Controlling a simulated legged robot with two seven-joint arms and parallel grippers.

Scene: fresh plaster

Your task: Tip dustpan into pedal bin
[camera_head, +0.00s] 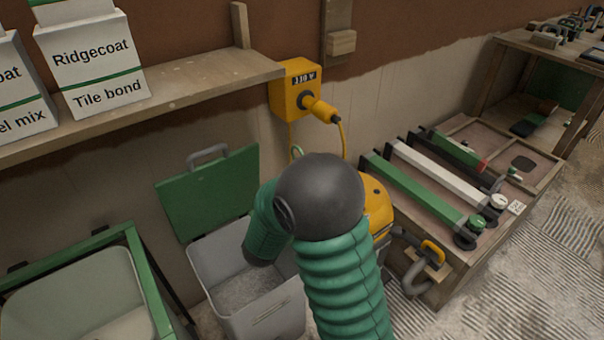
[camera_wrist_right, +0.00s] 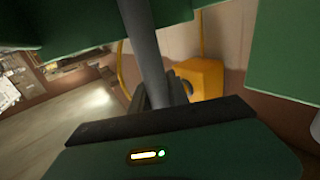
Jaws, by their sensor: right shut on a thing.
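The pedal bin (camera_head: 262,318) is a light grey tub at lower centre in the head view. Its green lid (camera_head: 210,190) with a grey handle stands open against the wall. A speckled grey surface shows inside the tub. My right arm reaches over the bin's right side and hides its own gripper there. In the right wrist view my right gripper (camera_wrist_right: 160,95) is shut on the grey handle of the dustpan (camera_wrist_right: 145,50). The dustpan's pan looks green across the top of that view. Its contents and tilt cannot be told. My left gripper is in neither view.
A wooden shelf (camera_head: 205,93) with labelled boxes runs above the bin. A yellow socket box (camera_head: 290,88) with a cable is on the wall. A green-framed bin or trolley (camera_head: 140,262) stands at left. A wooden bench (camera_head: 455,285) with tools is at right.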

